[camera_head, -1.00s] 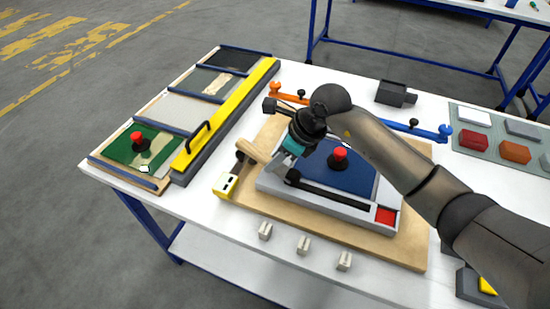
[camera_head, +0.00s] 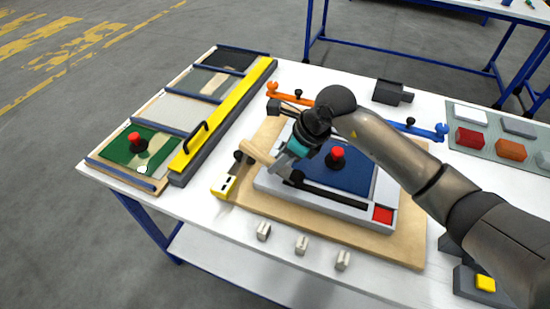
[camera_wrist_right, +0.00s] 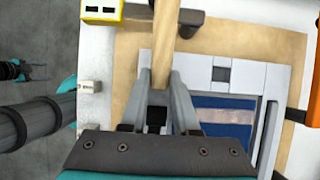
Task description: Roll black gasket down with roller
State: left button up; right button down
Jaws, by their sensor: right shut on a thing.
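The roller has a light wooden handle (camera_head: 260,153) and a dark cylinder (camera_head: 240,157) at its end, over the left part of the wooden board. My right gripper (camera_head: 278,164) is shut on the handle. In the right wrist view the handle (camera_wrist_right: 166,50) runs up from between the fingers (camera_wrist_right: 160,95), and the dark cylinder (camera_wrist_right: 189,22) lies across its far end. The black gasket appears to be the dark strip (camera_head: 335,196) along the near side of the grey frame (camera_head: 268,184); I cannot tell whether it is seated. My left gripper is not in the head view.
A red-knobbed blue panel (camera_head: 352,175) sits in the frame on the wooden board (camera_head: 300,226). A yellow block (camera_head: 224,186) stands close left of the roller. Several small pegs (camera_head: 301,245) line the front. A yellow bar (camera_head: 228,112) and trays (camera_head: 170,112) lie left.

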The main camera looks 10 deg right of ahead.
jog(key=shift+s+d, duration=0.25)
jog(key=shift+d, duration=0.05)
jog(key=shift+f, duration=0.15)
dwell(1.1)
dwell(0.4)
jog(key=shift+s+d, duration=0.3)
jog(key=shift+d, duration=0.1)
jog(key=shift+s+d, duration=0.25)
jog(key=shift+d, duration=0.2)
jog(key=shift+s, duration=0.1)
dwell(1.3)
